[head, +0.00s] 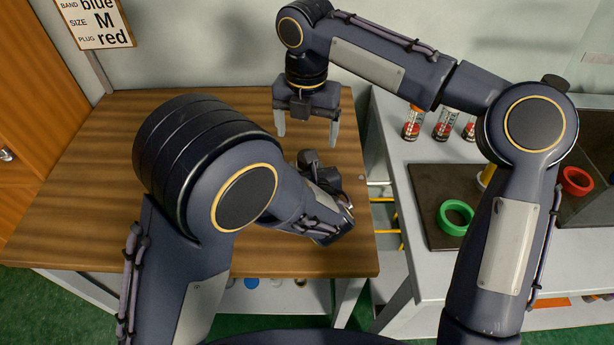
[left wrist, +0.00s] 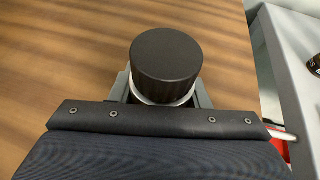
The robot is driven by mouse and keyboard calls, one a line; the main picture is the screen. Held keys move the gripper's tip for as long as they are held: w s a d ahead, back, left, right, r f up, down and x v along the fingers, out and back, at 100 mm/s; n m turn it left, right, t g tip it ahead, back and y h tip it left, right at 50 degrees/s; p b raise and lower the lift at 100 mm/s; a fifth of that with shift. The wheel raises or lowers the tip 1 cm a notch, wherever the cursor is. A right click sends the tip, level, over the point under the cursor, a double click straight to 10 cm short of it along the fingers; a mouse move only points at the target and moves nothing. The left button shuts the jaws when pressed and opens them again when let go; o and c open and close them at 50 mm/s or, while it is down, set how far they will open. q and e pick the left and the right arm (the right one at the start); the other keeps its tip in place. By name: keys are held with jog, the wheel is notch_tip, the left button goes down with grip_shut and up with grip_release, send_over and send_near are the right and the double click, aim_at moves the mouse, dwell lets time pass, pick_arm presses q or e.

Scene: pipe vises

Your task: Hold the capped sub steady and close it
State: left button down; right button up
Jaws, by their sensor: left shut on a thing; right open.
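The capped sub shows in the left wrist view as a wide black cap (left wrist: 166,62) above a narrow silver-white band (left wrist: 163,100). My left gripper (left wrist: 162,94) is shut on it, with a grey finger on each side below the cap. The sub's lower part is hidden behind the gripper body. In the head view my left arm covers most of that place, and I cannot make out the sub clearly. My right gripper (head: 307,128) is open and empty above the wooden bench, fingers pointing down, apart from and beyond the left wrist.
The wooden bench top (head: 95,190) is clear at left. On the grey table at right, a dark tray (head: 430,185) bears a green ring (head: 455,217); a red ring (head: 576,181) lies further right. Several red-labelled bottles (head: 412,124) stand behind. A wall sign (head: 98,22) reads blue, M, red.

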notch_tip(320, 180, up, 10)
dwell(0.3)
jog(key=shift+f, duration=0.1)
pick_arm(q)
jog(key=c, duration=0.7)
grip_release()
jog(key=shift+v, duration=3.9)
pick_arm(e)
jog(key=shift+f, duration=0.1)
